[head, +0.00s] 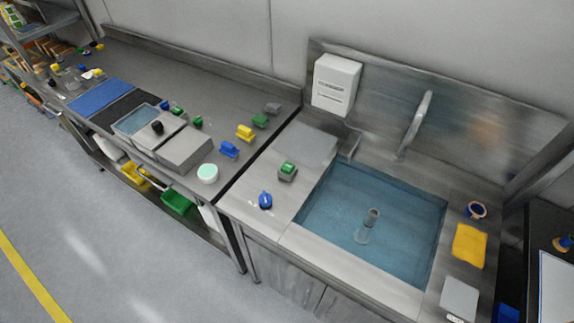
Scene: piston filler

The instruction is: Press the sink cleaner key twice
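A sink basin (335,218) with a blue-tinted inside is set in the steel counter on the right. A short upright cylinder (368,226) stands in it. On the counter left of the basin is a small grey block with a green top (287,170), which looks like a key. Nearer the front edge lies a round blue item (265,200) with a small pale part beside it. No label shows on either, so I cannot tell for sure which is the sink cleaner key. My gripper is not in view.
A tap (414,125) and a white wall box (336,84) stand behind the sink. A yellow cloth (469,245) lies to its right. The left bench holds a grey box (184,150), a white-green round tub (208,173) and several coloured blocks. Floor in front is clear.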

